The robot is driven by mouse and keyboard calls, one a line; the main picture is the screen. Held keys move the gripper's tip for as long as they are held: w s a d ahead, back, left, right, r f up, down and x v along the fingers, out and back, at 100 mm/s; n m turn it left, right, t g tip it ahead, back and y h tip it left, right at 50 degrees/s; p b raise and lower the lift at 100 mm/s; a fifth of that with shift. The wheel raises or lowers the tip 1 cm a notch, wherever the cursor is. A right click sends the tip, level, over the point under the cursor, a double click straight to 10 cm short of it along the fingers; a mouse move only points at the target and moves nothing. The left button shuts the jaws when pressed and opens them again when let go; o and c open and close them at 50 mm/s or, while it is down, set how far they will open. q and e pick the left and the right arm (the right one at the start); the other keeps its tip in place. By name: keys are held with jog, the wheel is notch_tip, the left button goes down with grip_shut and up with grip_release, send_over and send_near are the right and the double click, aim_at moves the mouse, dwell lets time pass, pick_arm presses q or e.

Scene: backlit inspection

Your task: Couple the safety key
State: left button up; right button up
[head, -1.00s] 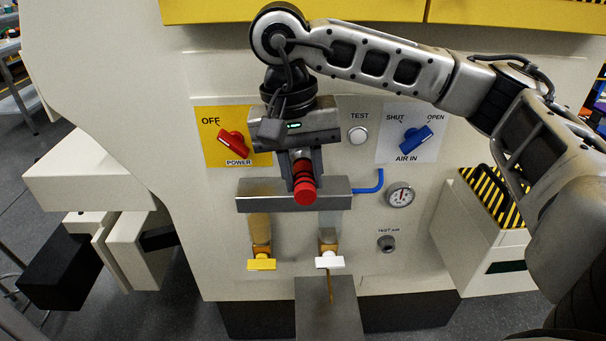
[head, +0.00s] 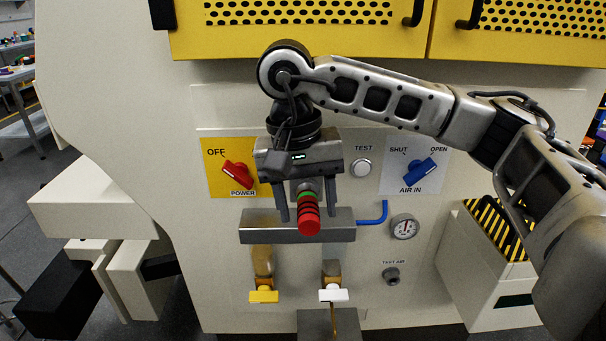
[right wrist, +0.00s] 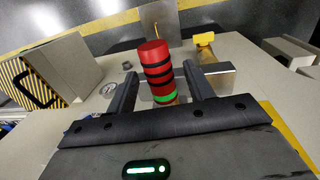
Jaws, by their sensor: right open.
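The safety key (head: 309,215) is a red cylinder with black bands, sticking out from the front of the machine. A green ring (head: 306,194) shows at its inner end, with a grey round part behind it. In the right wrist view the key (right wrist: 156,68) stands upright, green ring at its base. My right gripper (head: 308,208) points down, one finger on each side of the key. It is open, with gaps between key and both fingers in the right wrist view. The joint behind the green ring is mostly hidden. My left gripper is not in view.
Yellow (head: 264,296) and white (head: 334,295) taps hang below.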

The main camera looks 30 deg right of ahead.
jog(key=r, duration=0.1)
jog(key=r+p, duration=0.1)
jog(key=r, duration=0.3)
jog(key=shift+w+a+p, duration=0.2)
jog(key=shift+a+p, duration=0.05)
jog(key=shift+p, duration=0.05)
jog(key=r+p, duration=0.1)
jog(key=r, duration=0.3)
jog(key=shift+w+a+p, duration=0.1)
jog(key=shift+a+p, duration=0.1)
jog(key=shift+p, duration=0.15)
pick_arm(q)
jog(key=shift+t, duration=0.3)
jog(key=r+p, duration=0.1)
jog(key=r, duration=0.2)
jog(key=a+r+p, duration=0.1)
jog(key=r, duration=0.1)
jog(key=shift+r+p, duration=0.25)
jog(key=shift+p, duration=0.05)
pick_arm(e)
notch_tip(320, 180, up, 7)
jog(key=shift+w+a, duration=0.25)
jog(key=shift+a, duration=0.2)
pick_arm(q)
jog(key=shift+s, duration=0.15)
pick_arm(e)
jog(key=shift+f, duration=0.15)
